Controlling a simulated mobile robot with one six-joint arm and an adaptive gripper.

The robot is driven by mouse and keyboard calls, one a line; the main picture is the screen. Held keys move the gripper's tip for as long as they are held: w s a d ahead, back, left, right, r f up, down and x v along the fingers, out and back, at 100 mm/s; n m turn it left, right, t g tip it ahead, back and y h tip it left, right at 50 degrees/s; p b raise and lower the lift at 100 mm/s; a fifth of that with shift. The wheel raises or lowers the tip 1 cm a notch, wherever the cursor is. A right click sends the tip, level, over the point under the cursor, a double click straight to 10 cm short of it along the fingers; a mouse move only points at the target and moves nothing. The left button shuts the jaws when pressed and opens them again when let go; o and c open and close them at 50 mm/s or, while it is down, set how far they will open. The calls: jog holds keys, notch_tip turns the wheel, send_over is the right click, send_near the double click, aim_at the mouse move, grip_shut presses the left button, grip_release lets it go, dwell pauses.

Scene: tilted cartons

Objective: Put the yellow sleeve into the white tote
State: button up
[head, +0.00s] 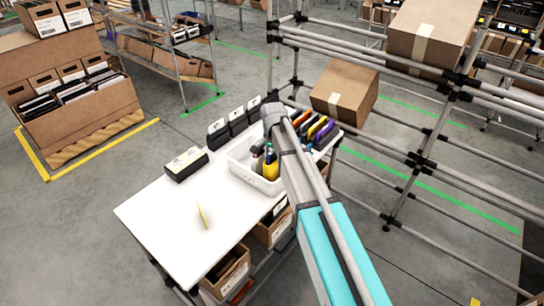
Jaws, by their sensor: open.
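A white tote (243,174) stands at the back right of the white table. A yellow upright piece (271,168) shows inside it, partly hidden by my arm. A second, thin yellow piece (202,215) stands tilted on the bare table top at the front left, apart from the tote. I cannot tell for certain which is the yellow sleeve. My gripper (259,152) is small and dark over the tote's left part, close beside the yellow piece there. It is open. My arm hides the tote's right part, and contact between gripper and yellow piece cannot be made out.
A black box with a pale label (186,164) lies on the table's left. Several black files (236,121) line its back edge. Coloured folders (318,130) stand behind my arm. A pipe rack with a tilted carton (345,92) rises at the right.

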jog(key=shift+r+p, duration=5.05)
jog(key=shift+r, duration=0.3)
jog(key=s+d+n, duration=0.7)
jog(key=s+d, duration=1.1)
jog(key=s, duration=0.4)
jog(key=shift+n, duration=0.3)
jog(key=shift+s, duration=0.1)
